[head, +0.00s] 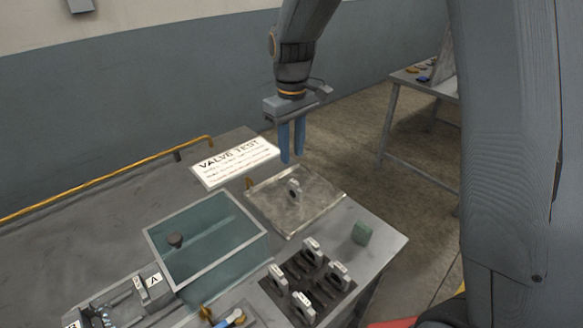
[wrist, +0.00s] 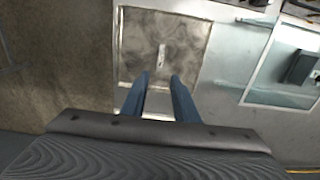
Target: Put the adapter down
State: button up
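A grey metal adapter (head: 294,189) stands on a square, scuffed metal plate (head: 318,210) on the bench. In the wrist view the adapter (wrist: 162,56) appears as a narrow pale piece near the middle of the plate (wrist: 135,35). My gripper (head: 292,158) hangs above the far part of the plate with its blue fingers pointing down, apart from the adapter. In the wrist view the fingers of my gripper (wrist: 158,82) are spread, with nothing between them. Several similar grey adapters sit in a dark rack (head: 283,289) at the bench's near side.
A clear-topped bin (head: 205,225) with a dark knob-like piece inside is to the left. A "VALVE TEST" sign (head: 234,162) lies behind. A yellow rail (head: 105,180) runs along the bench's back. Another table (head: 402,125) stands beyond open floor.

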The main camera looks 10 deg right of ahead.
jog(key=s+d+f+m, duration=0.1)
jog(key=s+d+m, duration=0.2)
jog(key=s, duration=0.6)
jog(key=s+d+f+m+t, duration=0.1)
jog(key=s+d+f+m, duration=0.1)
jog(key=s+d, duration=0.6)
jog(key=shift+s+d+f+m+b, duration=0.3)
jog(key=shift+s+m, duration=0.15)
jog(key=shift+m, duration=0.45)
